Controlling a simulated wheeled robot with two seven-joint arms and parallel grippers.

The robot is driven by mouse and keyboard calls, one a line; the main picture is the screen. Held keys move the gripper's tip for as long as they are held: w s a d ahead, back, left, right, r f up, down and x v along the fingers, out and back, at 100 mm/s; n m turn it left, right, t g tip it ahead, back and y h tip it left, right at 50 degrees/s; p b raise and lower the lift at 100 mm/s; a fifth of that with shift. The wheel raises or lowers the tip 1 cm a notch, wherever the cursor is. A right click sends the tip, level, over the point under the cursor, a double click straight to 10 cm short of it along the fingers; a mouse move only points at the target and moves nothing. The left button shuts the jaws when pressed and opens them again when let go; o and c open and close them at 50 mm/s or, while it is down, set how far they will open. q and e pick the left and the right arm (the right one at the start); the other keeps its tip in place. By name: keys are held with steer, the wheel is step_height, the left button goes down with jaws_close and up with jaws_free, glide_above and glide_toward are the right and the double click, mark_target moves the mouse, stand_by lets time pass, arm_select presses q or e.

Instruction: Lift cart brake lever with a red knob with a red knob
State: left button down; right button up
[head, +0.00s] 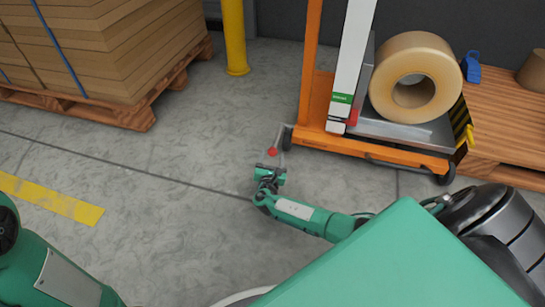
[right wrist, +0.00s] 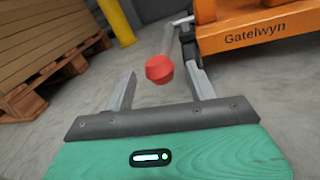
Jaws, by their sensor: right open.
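The brake lever is a thin grey rod (head: 279,137) with a round red knob (head: 272,152) at its near end, low at the left side of the orange cart (head: 375,145). My right gripper (head: 269,172) is just on the near side of the knob. In the right wrist view, the red knob (right wrist: 159,69) shows between the two spread, open fingers, with the grey rod (right wrist: 167,40) running up behind it. I cannot tell whether a finger touches the knob. My left arm shows at the lower left of the head view, but its gripper is out of frame.
The cart carries a big roll of clear tape (head: 415,50). A pallet of cardboard (head: 110,45) stands at the back left, next to a yellow post (head: 234,38). A wooden pallet (head: 510,110) lies right of the cart. The concrete floor left of my right gripper is clear.

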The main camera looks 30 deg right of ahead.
mark_target(273, 151)
steer(key=shift+b+x, duration=0.6)
steer(key=shift+x, duration=1.05)
jaws_close()
